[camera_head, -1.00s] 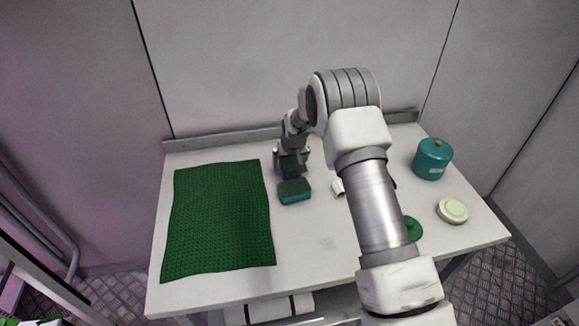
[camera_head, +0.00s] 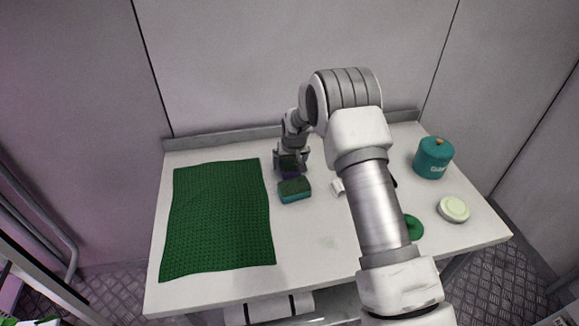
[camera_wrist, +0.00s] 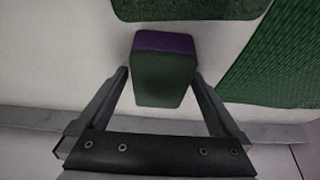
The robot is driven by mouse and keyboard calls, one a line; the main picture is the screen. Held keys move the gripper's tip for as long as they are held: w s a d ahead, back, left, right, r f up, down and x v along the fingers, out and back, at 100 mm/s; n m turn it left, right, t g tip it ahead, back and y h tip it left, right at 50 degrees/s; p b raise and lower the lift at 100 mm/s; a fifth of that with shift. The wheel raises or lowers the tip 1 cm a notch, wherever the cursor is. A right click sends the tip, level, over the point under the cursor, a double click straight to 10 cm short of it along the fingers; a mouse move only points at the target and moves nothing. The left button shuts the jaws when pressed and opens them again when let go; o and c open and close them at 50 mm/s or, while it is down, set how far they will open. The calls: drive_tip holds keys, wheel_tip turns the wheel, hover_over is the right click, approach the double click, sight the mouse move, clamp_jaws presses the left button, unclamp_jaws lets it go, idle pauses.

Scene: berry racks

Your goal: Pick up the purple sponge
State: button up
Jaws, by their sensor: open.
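The purple sponge (camera_wrist: 164,42) has a dark green top and purple sides. In the wrist view it lies on the white table between the two fingers of my gripper (camera_wrist: 160,80), with a gap showing on each side. My gripper is open around it. In the head view my gripper (camera_head: 290,160) is over the sponge, which shows only as a purple sliver (camera_head: 291,173) below the fingers.
A teal sponge with a green top (camera_head: 294,190) lies just in front. A green cloth (camera_head: 218,215) covers the table's left. A teal canister (camera_head: 433,159), a pale round dish (camera_head: 453,209) and a green object (camera_head: 413,228) stand right. A low ledge (camera_head: 220,139) runs behind.

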sight(289, 160)
drive_tip(key=c, duration=1.4)
drive_tip(key=shift+r, duration=0.2)
drive_tip(key=shift+r+p, duration=0.45)
drive_tip(key=shift+r, duration=0.05)
wheel_tip(289, 160, up, 4)
drive_tip(key=shift+f, duration=0.25)
drive_tip(key=s+d+r, duration=0.1)
drive_tip(key=d+r, duration=0.1)
drive_tip(key=d, duration=0.1)
drive_tip(key=s+d+r, duration=0.1)
drive_tip(key=d+r, duration=0.1)
drive_tip(key=d, duration=0.2)
drive_tip(key=s+d+r+b, duration=0.1)
drive_tip(key=s+d+r, duration=0.1)
drive_tip(key=d, duration=0.2)
drive_tip(key=shift+r, duration=0.3)
